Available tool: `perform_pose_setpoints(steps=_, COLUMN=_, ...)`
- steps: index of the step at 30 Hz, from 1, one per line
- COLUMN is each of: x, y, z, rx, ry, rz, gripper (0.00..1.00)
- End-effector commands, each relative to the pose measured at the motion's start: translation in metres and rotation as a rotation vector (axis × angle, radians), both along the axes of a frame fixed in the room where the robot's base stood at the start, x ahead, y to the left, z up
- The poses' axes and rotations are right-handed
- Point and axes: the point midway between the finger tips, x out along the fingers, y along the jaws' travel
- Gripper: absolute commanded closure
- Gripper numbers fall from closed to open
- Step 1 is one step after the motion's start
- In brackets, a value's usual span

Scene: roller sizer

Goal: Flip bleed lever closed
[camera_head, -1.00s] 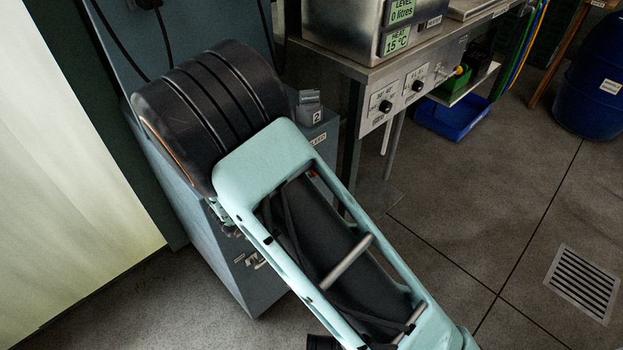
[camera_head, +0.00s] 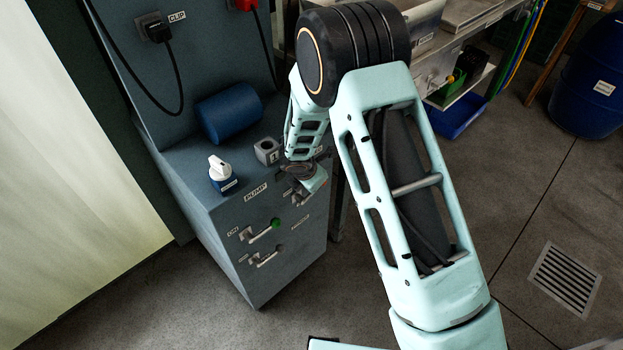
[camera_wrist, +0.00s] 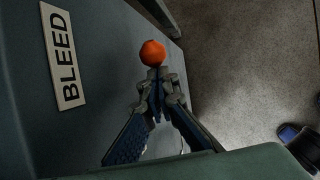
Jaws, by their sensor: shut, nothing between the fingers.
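The bleed lever's orange ball knob (camera_wrist: 152,53) shows in the wrist view, right of the BLEED label (camera_wrist: 63,55) on the grey-blue cabinet (camera_wrist: 110,50). My gripper (camera_wrist: 157,84) is shut and empty, its fingertips just below the knob in the picture. I cannot tell whether they touch it. The fingers hide most of the lever's shaft, so its angle is unclear. In the head view my arm covers the bleed lever and the gripper tips.
The cabinet front (camera_head: 262,275) carries a green-knobbed lever (camera_head: 275,222) and a second lever (camera_head: 268,259). A steel bench stands behind my arm. Open floor lies right.

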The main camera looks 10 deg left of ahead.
Motion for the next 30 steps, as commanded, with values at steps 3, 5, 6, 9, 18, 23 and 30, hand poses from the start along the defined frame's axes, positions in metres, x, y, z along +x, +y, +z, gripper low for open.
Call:
perform_pose_setpoints(steps=3, x=0.003, y=-0.004, z=0.000, rx=0.037, ry=0.044, rz=-0.007, gripper=1.00)
perform_pose_setpoints(steps=5, x=0.003, y=-0.003, z=-0.002, rx=0.041, ry=0.054, rz=0.000, gripper=1.00)
perform_pose_setpoints(steps=6, x=0.004, y=-0.003, z=-0.003, rx=0.036, ry=0.051, rz=0.001, gripper=1.00)
perform_pose_setpoints(steps=9, x=0.006, y=-0.005, z=-0.005, rx=0.036, ry=0.050, rz=0.000, gripper=1.00)
perform_pose_setpoints(steps=18, x=0.014, y=-0.011, z=-0.016, rx=0.034, ry=0.046, rz=-0.001, gripper=1.00)
perform_pose_setpoints(steps=23, x=0.017, y=-0.013, z=-0.019, rx=0.034, ry=0.045, rz=-0.002, gripper=1.00)
perform_pose_setpoints(steps=30, x=0.017, y=-0.014, z=-0.022, rx=0.035, ry=0.046, rz=-0.001, gripper=1.00)
